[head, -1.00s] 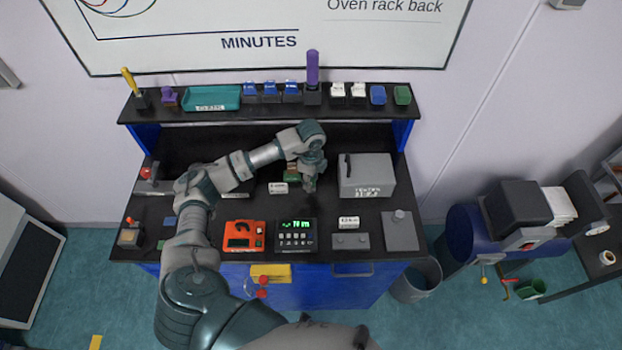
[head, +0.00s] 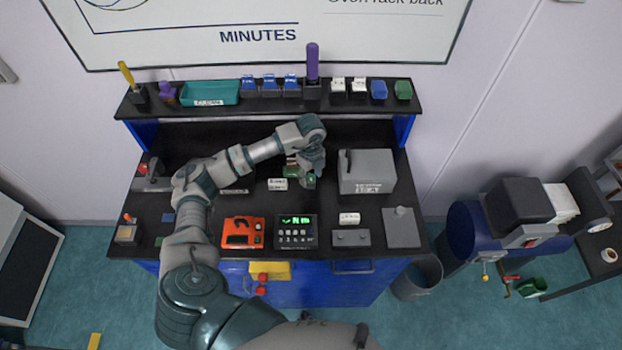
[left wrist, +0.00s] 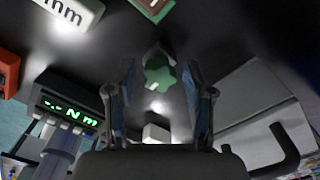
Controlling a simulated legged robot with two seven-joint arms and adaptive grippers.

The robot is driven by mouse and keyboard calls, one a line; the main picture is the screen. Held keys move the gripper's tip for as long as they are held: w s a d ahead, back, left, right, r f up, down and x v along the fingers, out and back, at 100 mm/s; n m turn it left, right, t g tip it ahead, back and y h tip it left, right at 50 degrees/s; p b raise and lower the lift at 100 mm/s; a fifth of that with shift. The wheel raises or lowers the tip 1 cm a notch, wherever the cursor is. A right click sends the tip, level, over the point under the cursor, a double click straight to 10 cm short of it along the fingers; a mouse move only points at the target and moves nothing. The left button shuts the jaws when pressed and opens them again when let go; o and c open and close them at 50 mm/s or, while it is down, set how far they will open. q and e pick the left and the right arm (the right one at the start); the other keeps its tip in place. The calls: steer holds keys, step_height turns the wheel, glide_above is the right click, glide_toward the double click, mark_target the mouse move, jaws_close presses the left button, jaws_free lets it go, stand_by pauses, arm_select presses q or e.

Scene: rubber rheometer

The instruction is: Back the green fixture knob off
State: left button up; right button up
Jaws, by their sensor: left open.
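The green fixture knob (left wrist: 160,74) shows in the left wrist view as a lobed green shape between the two fingers of my left gripper (left wrist: 163,80). The fingers stand apart on either side of it, and I see no clear contact. In the head view my left gripper (head: 309,181) points down over the back middle of the bench, left of the grey box. A bit of green shows at its fingertips, mostly hidden by the gripper. My right gripper is not in either view.
A grey box with a handle (head: 367,172) stands close right of the gripper. A small white label block (head: 277,184) is on its left. The display unit (head: 295,231) and orange meter (head: 243,232) sit in front. The shelf (head: 230,109) runs behind.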

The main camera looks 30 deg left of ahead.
arm_select(q)
steer(key=shift+m+b, duration=0.4)
steer(key=shift+m, duration=0.6)
steer(key=m, duration=0.3)
steer(key=shift+b, duration=0.4)
steer(key=m+b, duration=0.1)
steer(key=m, duration=0.1)
steer(key=shift+m, duration=0.3)
steer(key=shift+d+m+b, duration=0.1)
steer(key=shift+m+b, duration=0.2)
steer(key=shift+m, duration=0.6)
steer(key=m+b, duration=0.1)
steer(key=m, duration=0.2)
steer(key=shift+m, duration=0.8)
jaws_close()
steer(key=n, duration=0.3)
steer(key=shift+r, duration=0.15)
steer(key=shift+n+p, duration=0.35)
steer(key=shift+n, duration=0.55)
